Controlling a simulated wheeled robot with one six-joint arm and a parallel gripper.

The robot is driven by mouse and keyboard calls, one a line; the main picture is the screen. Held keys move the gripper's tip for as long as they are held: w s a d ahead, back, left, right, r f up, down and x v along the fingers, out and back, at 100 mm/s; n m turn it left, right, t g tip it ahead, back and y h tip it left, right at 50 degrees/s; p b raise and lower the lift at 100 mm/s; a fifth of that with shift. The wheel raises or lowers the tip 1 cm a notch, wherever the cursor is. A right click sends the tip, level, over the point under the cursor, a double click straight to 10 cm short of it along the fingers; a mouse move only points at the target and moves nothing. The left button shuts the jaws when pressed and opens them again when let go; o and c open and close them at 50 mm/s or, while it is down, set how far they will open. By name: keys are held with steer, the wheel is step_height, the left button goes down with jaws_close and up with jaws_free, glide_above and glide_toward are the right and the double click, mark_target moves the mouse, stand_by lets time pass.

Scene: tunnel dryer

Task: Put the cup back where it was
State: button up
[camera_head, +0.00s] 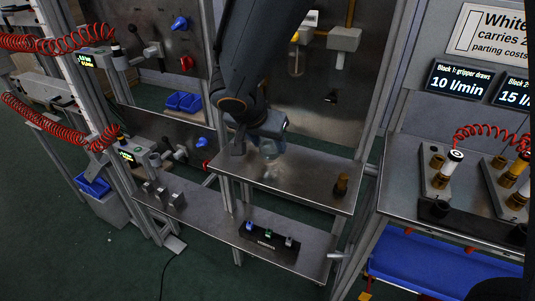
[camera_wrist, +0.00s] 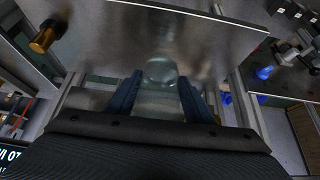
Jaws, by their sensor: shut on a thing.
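My gripper (camera_head: 262,140) is above the left part of the upper steel shelf (camera_head: 310,185) in the head view. In the wrist view its two dark blue fingers (camera_wrist: 160,98) stand on either side of a clear, see-through cup (camera_wrist: 161,73). The cup also shows faintly below the gripper in the head view (camera_head: 271,148). My gripper is shut on the cup. I cannot tell whether the cup's base touches the shelf. A blurred reflection lies on the steel below it.
A small brass-coloured fitting (camera_head: 341,185) stands at the shelf's right end. A black block with small coloured parts (camera_head: 266,241) lies on the lower shelf, with metal blocks (camera_head: 163,194) to its left. The shelf's middle is clear.

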mark_target(266, 152)
steer(key=shift+f, duration=2.05)
steer(key=shift+f, duration=0.15)
steer(key=o, duration=1.2)
steer(key=shift+c, duration=0.2)
steer(key=shift+s+r, duration=0.1)
steer(key=shift+r, duration=0.25)
steer(key=b+v, duration=0.1)
steer(key=v, duration=1)
steer(key=shift+s+r+b, duration=0.25)
steer(key=shift+b, duration=0.1)
